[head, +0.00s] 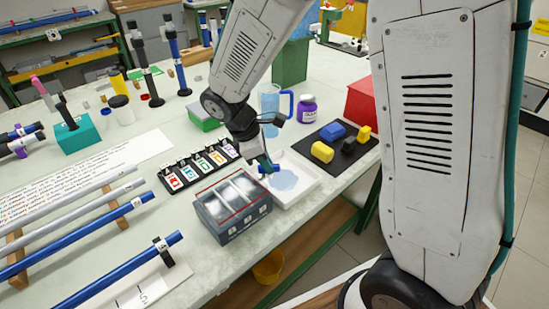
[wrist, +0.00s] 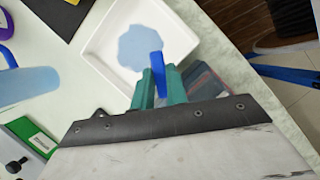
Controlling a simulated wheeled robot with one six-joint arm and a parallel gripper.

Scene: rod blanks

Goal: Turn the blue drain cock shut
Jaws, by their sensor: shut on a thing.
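A bit of the blue cock also shows in the head view (head: 267,169) at the fingertips. The cock's base and its joint to the box are hidden. A pale blue puddle (head: 285,180) lies in the tray; I cannot tell whether liquid is running.
A row of labelled switches (head: 200,166) lies behind the box. A black mat (head: 343,162) with yellow, blue and black pieces is to the right of the tray. A blue jug (head: 269,101) and a purple jar (head: 307,110) stand behind. Long rods (head: 82,235) fill the left.

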